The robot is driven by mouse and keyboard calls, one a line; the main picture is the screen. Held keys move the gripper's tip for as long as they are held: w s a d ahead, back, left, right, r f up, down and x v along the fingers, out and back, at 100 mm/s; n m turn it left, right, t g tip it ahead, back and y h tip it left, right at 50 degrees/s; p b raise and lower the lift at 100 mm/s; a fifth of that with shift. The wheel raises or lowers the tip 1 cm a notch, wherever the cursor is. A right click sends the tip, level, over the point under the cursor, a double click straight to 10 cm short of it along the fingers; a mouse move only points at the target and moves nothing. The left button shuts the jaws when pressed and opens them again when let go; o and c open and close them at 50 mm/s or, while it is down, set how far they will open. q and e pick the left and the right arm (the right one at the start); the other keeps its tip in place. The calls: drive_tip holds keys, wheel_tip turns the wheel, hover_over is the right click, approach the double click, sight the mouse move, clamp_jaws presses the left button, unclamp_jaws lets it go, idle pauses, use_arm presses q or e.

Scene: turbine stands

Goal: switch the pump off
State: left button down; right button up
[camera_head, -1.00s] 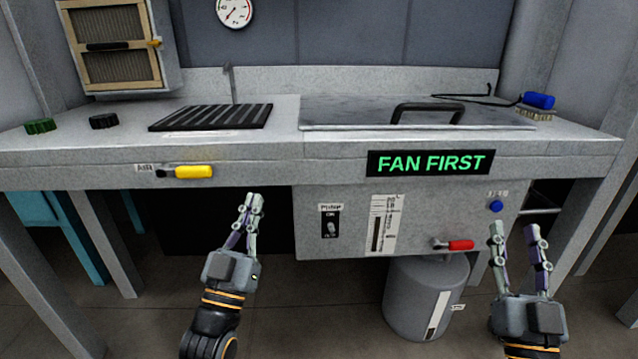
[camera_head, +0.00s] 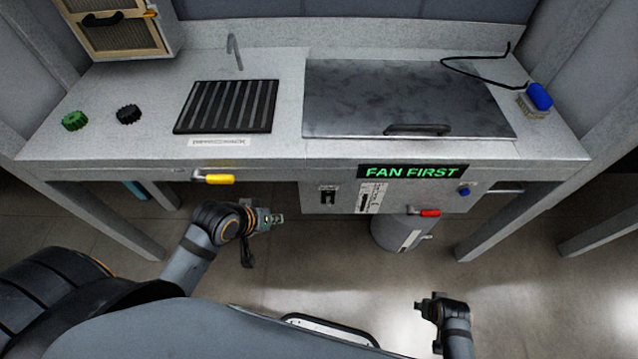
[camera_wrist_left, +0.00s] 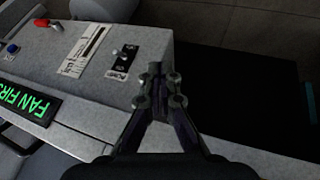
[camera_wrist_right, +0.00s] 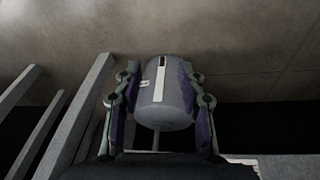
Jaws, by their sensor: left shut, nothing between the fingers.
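The pump switch (camera_head: 328,196) is a small toggle on a dark plate on the front of the grey box under the bench. In the left wrist view the switch (camera_wrist_left: 123,58) shows upside down; its lever position is too small to tell. My left gripper (camera_head: 276,218) is shut and empty, in front of the bench and left of the switch. In the left wrist view its fingertips (camera_wrist_left: 158,82) are close to the switch plate; contact cannot be told. My right gripper (camera_wrist_right: 158,74) is open and empty, away from the bench, facing the grey cylinder (camera_wrist_right: 162,95).
A sign (camera_head: 411,172) reads FAN FIRST. A yellow handle (camera_head: 219,179), a red handle (camera_head: 430,213) and a blue button (camera_head: 464,191) are on the front. Green (camera_head: 75,120) and black (camera_head: 128,114) knobs, a grille (camera_head: 228,106) and a lidded panel (camera_head: 400,95) are on top.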

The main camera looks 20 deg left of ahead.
use_arm(q)
drive_tip(key=w+n+h, duration=0.1)
drive_tip(key=n, duration=0.1)
drive_tip(key=w+r+n+t+h, duration=0.1)
drive_tip(key=w+n, duration=0.1)
drive_tip(key=w+n+t+h, duration=0.1)
drive_tip(key=n, duration=0.2)
drive_tip(key=shift+w+d+r, duration=0.35)
drive_tip(key=shift+w, duration=0.05)
use_arm(e)
drive_tip(key=s+d+f+g, duration=0.1)
drive_tip(key=s+f, duration=1.8)
drive_tip(key=s, duration=0.1)
drive_tip(key=shift+s+d+g, duration=0.3)
use_arm(q)
drive_tip(key=b, duration=0.3)
approach(326, 200)
drive_tip(key=w+a, duration=0.1)
drive_tip(key=w, duration=0.1)
drive_tip(key=d+f, duration=0.2)
drive_tip(key=d, duration=0.1)
drive_tip(key=shift+w+f, duration=0.35)
drive_tip(key=shift+w, duration=0.05)
drive_tip(key=shift+d+f, duration=0.25)
drive_tip(key=shift+d, duration=0.05)
use_arm(e)
drive_tip(key=shift+f, duration=1.65)
drive_tip(key=shift+f, duration=0.1)
